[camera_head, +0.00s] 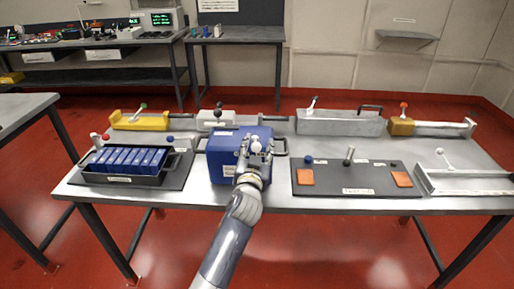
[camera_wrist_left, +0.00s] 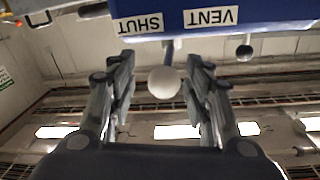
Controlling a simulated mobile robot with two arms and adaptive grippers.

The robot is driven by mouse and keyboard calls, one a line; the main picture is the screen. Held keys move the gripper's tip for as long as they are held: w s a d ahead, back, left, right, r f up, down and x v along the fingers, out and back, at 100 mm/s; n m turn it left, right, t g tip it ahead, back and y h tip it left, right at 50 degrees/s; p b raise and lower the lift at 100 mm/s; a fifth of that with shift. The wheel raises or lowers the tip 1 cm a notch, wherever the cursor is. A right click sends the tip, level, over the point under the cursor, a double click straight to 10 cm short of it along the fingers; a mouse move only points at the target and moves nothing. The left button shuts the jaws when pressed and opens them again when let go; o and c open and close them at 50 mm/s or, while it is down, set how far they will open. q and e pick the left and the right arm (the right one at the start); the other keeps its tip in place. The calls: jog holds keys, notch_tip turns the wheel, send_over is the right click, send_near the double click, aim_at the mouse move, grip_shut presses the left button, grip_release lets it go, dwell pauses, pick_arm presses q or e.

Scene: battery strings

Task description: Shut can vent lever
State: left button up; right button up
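The blue can (camera_head: 222,146) stands on the table in the middle of the head view, under my left gripper (camera_head: 256,148). In the left wrist view, the can's blue edge (camera_wrist_left: 280,12) carries upside-down labels reading SHUT (camera_wrist_left: 140,24) and VENT (camera_wrist_left: 211,17). The vent lever's white ball knob (camera_wrist_left: 164,83) hangs between the spread fingers of my left gripper (camera_wrist_left: 161,66), with a gap on both sides. Its stem meets the can near the boundary between the labels. My left gripper is open. My right gripper is in neither view.
A black tray of blue batteries (camera_head: 120,179) stands left of the can. A dark board (camera_head: 330,190) with levers and orange pads lies to the right. A yellow fixture (camera_head: 140,123) and a grey box (camera_head: 340,123) stand behind. A white tray (camera_head: 465,182) is far right.

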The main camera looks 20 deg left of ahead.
pick_arm(q)
jog(key=shift+s, duration=0.15)
jog(key=shift+s, duration=0.25)
jog(key=s+d, duration=0.1)
jog(key=s, duration=1)
jog(key=shift+d, duration=0.3)
